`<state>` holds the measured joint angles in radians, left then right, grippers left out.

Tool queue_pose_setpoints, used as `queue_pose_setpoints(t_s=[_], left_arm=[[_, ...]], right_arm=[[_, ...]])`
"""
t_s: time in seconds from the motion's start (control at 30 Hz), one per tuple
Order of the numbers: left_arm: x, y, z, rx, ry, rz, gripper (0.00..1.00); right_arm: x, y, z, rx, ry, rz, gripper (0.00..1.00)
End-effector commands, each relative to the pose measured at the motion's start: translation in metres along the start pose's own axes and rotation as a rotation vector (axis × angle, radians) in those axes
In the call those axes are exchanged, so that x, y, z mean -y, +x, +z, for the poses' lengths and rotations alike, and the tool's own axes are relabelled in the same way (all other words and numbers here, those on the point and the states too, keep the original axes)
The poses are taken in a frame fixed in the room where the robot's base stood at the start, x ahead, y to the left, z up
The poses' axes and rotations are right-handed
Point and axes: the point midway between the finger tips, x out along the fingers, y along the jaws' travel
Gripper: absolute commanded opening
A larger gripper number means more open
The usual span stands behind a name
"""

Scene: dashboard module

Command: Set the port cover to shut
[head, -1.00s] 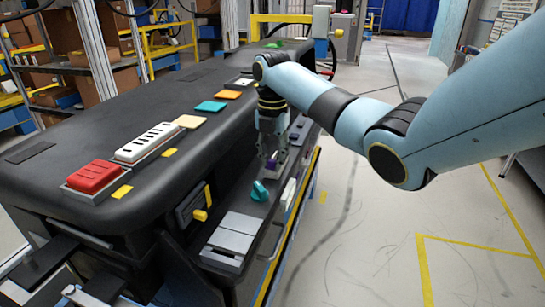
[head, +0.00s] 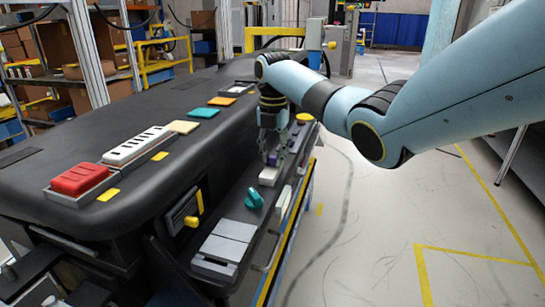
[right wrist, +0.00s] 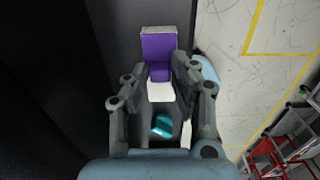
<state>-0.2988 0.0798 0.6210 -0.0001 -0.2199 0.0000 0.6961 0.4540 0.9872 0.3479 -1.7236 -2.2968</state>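A purple flap (head: 272,157), likely the port cover, is on the narrow ledge along the dark dashboard. A white block (head: 268,176) is beside it on the near side. In the right wrist view the purple flap (right wrist: 158,48) shows as a panel with a pale edge, and the white part (right wrist: 160,91) lies below it. My right gripper (head: 272,150) points down over them. Its fingers (right wrist: 162,72) stand apart on either side of the flap's narrow end, with no clear grip. They partly hide the flap. My left gripper is not in view.
A teal knob (head: 254,198), a grey two-panel plate (head: 225,245) and a yellow-handled lever (head: 192,221) are nearer. Open floor (head: 370,220) lies right.

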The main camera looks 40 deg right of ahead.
Motion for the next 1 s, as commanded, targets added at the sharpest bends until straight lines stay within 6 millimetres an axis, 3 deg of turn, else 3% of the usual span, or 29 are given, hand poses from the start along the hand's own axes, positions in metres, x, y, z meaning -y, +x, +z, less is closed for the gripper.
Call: queue_pose_setpoints(t_s=[0.13, 0.47, 1.0], left_arm=[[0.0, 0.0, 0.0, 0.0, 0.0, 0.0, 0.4], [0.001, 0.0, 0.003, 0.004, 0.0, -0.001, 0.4], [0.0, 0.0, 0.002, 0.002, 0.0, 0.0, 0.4]], right_arm=[[0.0, 0.0, 0.0, 0.0, 0.0, 0.0, 0.44], [0.0, -0.006, 0.0, 0.0, 0.0, 0.0, 0.44], [-0.001, -0.108, 0.001, 0.001, 0.001, 0.001, 0.44]])
